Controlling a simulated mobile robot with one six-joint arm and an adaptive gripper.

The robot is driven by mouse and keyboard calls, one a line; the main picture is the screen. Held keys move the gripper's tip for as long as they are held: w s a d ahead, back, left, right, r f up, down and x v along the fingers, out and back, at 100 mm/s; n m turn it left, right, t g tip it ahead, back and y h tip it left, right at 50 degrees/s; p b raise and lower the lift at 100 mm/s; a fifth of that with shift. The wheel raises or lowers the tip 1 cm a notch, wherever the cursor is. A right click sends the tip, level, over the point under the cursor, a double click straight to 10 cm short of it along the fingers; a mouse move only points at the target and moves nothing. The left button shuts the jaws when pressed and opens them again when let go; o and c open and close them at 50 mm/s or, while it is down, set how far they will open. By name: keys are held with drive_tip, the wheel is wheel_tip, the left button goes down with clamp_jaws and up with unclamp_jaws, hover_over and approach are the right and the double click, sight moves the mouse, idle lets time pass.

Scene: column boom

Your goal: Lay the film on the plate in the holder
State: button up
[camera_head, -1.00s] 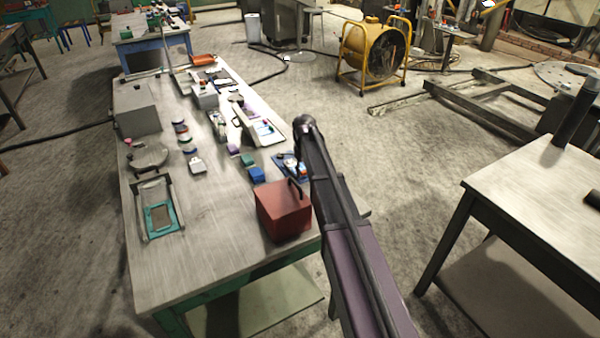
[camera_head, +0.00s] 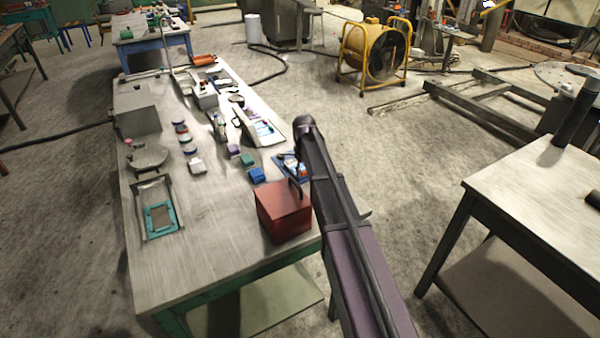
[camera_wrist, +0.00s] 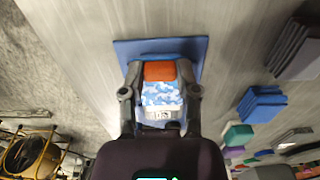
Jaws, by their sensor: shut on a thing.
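My gripper (camera_wrist: 160,78) is shut on a small piece (camera_wrist: 162,93) with an orange end and a blue-and-white patterned face, between its two fingers. I cannot tell if this is the film. It is over a flat blue pad (camera_wrist: 160,46), and I cannot tell if they touch. In the head view the blue pad (camera_head: 281,164) shows beside my arm, which hides my gripper. The holder, a teal-framed fixture (camera_head: 160,211) with a grey-brown plate (camera_head: 160,216) inside, lies at the left front of the table. I see no film on that plate.
A red box with a handle (camera_head: 283,212) stands near the table's front right, close to my arm. Blue and green blocks (camera_head: 257,174) and several jars (camera_head: 184,137) stand behind. A grey box (camera_head: 136,110) is at the left. The table front is clear.

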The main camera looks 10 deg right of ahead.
idle(0.4)
drive_tip(key=o, duration=0.9)
drive_tip(key=shift+o, duration=0.2)
drive_tip(key=shift+o, duration=1.3)
drive_tip(key=shift+w, duration=0.1)
drive_tip(key=shift+r, duration=0.15)
drive_tip(key=shift+w+r+p, duration=0.1)
drive_tip(key=shift+r+p, duration=3.25)
drive_tip(key=shift+p, duration=0.2)
